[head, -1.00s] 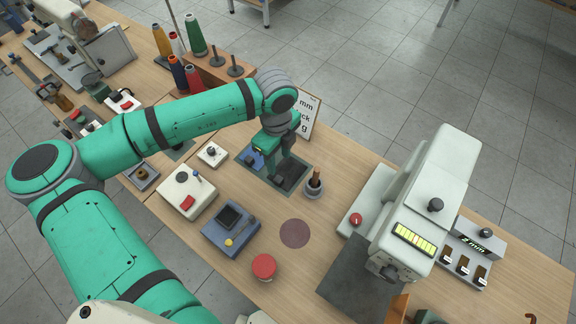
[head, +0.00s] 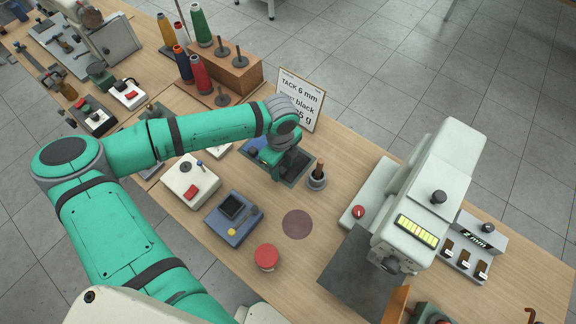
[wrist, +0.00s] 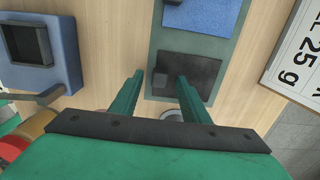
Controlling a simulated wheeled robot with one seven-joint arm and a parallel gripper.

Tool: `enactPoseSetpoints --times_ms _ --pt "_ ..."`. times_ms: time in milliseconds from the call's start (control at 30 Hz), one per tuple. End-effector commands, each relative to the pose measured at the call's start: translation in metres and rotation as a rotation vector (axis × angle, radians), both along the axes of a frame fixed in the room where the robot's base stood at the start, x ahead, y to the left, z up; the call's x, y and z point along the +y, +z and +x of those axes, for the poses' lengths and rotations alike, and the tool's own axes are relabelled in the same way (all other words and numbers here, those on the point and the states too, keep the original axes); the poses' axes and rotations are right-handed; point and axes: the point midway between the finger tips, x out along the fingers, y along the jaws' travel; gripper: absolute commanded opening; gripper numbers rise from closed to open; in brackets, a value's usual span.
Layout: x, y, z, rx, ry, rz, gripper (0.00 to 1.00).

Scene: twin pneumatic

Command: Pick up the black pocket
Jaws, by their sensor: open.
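The black pocket (wrist: 200,74) is a flat dark square on a green-grey tray (wrist: 168,40), below a blue pocket (wrist: 202,14) in the wrist view. In the head view the black pocket is mostly hidden by my gripper (head: 277,173), which points down over the tray. In the wrist view my gripper (wrist: 160,75) is open, with two green fingers and nothing between them. The right finger's tip overlaps the black pocket in the picture, and the left tip lies left of the tray. I cannot tell the exact height of the tips above it.
A holder with a brown-handled tool (head: 317,180) stands close to the right of the tray. A sign (head: 299,100) stands behind it. A blue device (head: 233,217) and a white control box (head: 190,182) are to the left. A large pale machine (head: 430,195) is at right.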

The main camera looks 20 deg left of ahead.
Motion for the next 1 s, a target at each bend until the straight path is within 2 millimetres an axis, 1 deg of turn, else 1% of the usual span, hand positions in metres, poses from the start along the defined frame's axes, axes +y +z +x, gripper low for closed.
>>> enactPoseSetpoints --times_ms 67,100,267,300,567,733,867,933,1000 --pt "0.000 0.000 0.000 0.000 0.000 0.000 0.42" --pt "0.000 0.000 0.000 0.000 0.001 0.000 0.40" --pt "0.000 0.000 0.000 0.000 0.001 0.000 0.02" --pt "0.000 0.000 0.000 0.000 0.001 0.000 0.00" --pt "0.001 0.001 0.000 0.000 0.001 0.000 0.00" --pt "0.001 0.007 0.000 0.001 0.001 0.000 0.00" --pt "0.000 0.021 0.000 -0.002 0.001 -0.001 0.00" --pt "0.001 0.032 0.000 -0.001 0.001 0.001 0.00" --pt "0.003 0.043 -0.010 -0.001 0.001 0.000 0.00"
